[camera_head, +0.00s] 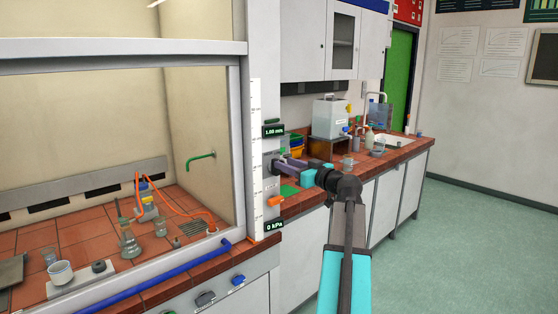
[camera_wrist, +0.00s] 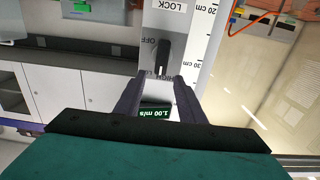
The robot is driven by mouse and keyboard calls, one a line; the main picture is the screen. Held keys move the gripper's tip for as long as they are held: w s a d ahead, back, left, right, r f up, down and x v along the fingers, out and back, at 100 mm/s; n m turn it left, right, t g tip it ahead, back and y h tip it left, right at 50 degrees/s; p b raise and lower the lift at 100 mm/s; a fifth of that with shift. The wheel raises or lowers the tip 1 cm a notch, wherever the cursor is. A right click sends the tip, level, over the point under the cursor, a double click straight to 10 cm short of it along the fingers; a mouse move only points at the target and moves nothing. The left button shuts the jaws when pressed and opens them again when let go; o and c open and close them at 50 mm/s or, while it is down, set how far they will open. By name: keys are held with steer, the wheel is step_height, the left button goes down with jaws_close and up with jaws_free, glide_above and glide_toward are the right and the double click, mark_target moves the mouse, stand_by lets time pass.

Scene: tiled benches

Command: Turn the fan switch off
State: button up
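The fan switch is a black rotary knob (camera_wrist: 162,57) on the grey post beside the fume hood. In the wrist view, which is upside down, its long handle lies nearly vertical. In the head view my gripper (camera_head: 279,164) is at the post and hides the knob. A display (camera_head: 274,130) above it reads 1.00 m/s; it also shows between the fingers in the wrist view (camera_wrist: 156,113).
An orange handle (camera_head: 276,201) and a 0 kPa display (camera_head: 274,225) are lower on the post. The glass sash (camera_head: 100,150) and a white ruler strip (camera_head: 257,160) are to the left. Glassware stands inside the hood. A tiled bench with a sink (camera_head: 392,141) lies right.

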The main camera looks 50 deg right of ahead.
steer(key=shift+w+d+p, duration=0.15)
steer(key=shift+w+p, duration=0.3)
steer(key=shift+w, duration=1.7)
steer(key=shift+c, duration=0.4)
